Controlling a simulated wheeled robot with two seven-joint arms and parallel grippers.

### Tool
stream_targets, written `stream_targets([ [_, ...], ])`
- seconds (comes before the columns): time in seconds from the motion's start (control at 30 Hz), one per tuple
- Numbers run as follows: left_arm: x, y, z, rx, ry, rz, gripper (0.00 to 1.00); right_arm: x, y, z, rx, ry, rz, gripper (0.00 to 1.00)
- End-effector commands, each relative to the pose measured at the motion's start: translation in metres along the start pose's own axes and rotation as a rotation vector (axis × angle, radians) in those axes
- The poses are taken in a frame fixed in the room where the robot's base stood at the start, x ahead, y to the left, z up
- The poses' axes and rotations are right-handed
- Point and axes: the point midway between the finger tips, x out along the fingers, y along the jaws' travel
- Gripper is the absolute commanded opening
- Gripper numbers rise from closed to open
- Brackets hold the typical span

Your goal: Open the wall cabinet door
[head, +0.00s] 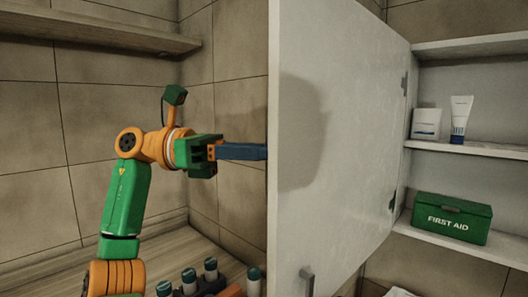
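The wall cabinet door (345,130) is a pale grey panel that stands swung out, with the shelves showing to its right. Its hinges are on its right edge, and a metal handle (307,282) shows near its lower left corner. My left gripper (262,152) comes in from the left at about mid-height of the door. Its blue fingers reach the door's left edge. They overlap in this view, and their tips may be hidden behind the door, so I cannot tell contact or opening. My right gripper is not in view.
The cabinet shelves (480,149) hold a white box (426,124), a white tube (460,118) and a green first aid box (452,218). Several capped bottles (210,272) stand below, near the door. A wooden shelf (100,30) runs along the upper left wall.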

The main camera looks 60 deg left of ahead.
Motion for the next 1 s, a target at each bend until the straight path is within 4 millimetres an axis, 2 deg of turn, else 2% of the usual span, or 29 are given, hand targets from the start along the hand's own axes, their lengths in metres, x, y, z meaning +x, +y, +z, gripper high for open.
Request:
stream_targets([
  [0.13,0.000,0.000,0.001,0.001,-0.004,0.001,0.00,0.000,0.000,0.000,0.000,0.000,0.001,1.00],
  [0.17,0.000,0.000,0.001,0.001,-0.004,0.001,0.23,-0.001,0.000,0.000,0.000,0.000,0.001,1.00],
  [0.23,0.000,0.000,0.001,0.001,-0.003,0.001,0.42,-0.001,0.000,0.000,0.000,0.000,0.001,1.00],
  [0.27,0.000,0.000,0.001,0.001,-0.003,0.001,0.45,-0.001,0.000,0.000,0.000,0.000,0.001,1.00],
  [0.57,-0.003,0.000,0.002,0.000,-0.004,0.002,0.45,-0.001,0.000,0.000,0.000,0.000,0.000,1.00],
  [0.83,-0.055,0.001,0.005,-0.003,-0.005,0.004,0.45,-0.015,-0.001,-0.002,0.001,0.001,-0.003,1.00],
  [1.0,-0.070,0.000,0.002,0.001,-0.003,0.001,0.45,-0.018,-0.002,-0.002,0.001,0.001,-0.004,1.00],
])
